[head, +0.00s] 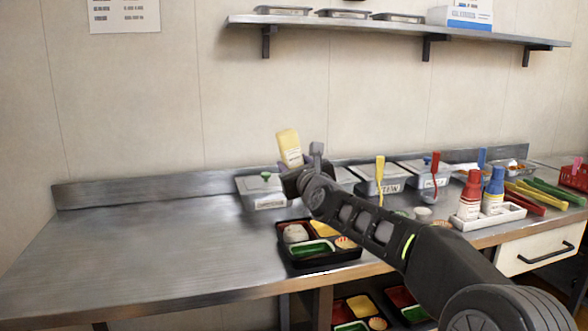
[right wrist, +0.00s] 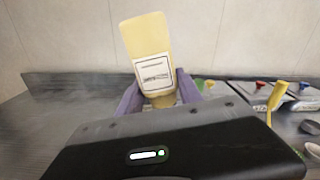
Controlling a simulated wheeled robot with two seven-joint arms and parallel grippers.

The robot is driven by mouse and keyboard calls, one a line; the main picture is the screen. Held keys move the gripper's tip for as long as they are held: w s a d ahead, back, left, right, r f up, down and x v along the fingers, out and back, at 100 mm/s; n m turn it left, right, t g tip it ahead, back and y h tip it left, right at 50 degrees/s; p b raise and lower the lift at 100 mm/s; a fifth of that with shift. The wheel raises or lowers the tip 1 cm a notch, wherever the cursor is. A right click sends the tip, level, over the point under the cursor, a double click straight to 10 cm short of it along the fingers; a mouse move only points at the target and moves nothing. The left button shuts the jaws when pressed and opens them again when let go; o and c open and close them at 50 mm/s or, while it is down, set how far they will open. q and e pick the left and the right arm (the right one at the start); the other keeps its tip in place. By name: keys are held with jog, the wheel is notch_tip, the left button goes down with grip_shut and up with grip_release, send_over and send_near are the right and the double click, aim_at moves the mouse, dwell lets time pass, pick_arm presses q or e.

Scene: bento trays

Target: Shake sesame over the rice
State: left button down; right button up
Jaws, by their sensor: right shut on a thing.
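A pale yellow shaker with a white label (head: 289,146) is raised above the counter and tilted a little. My right gripper (head: 303,164) is shut on it; in the right wrist view the two fingers (right wrist: 158,92) close around its lower part. The bento tray (head: 320,262) is black and stands at the counter's front edge, below and to the right of the shaker. It holds a whitish mound, the rice (head: 295,233), in its back left compartment, with yellow, green and striped pieces in others. My left gripper is not in view.
A lidded metal container (head: 262,191) stands behind the tray. More containers with coloured handles (head: 380,178) line the back right. Red and blue bottles (head: 471,196) stand in a white caddy (head: 487,219). The left counter (head: 150,240) is clear. More trays sit below.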

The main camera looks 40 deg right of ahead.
dwell(0.3)
jog(key=n+p, duration=0.1)
jog(key=n, duration=0.2)
jog(key=r+n, duration=0.1)
jog(key=n, duration=0.2)
jog(key=shift+r+p, duration=0.1)
jog(key=shift+p, duration=0.3)
jog(key=n+p, duration=0.1)
jog(key=n, duration=0.3)
jog(key=shift+r, duration=0.2)
jog(key=shift+f+n, duration=0.1)
jog(key=shift+n, duration=0.4)
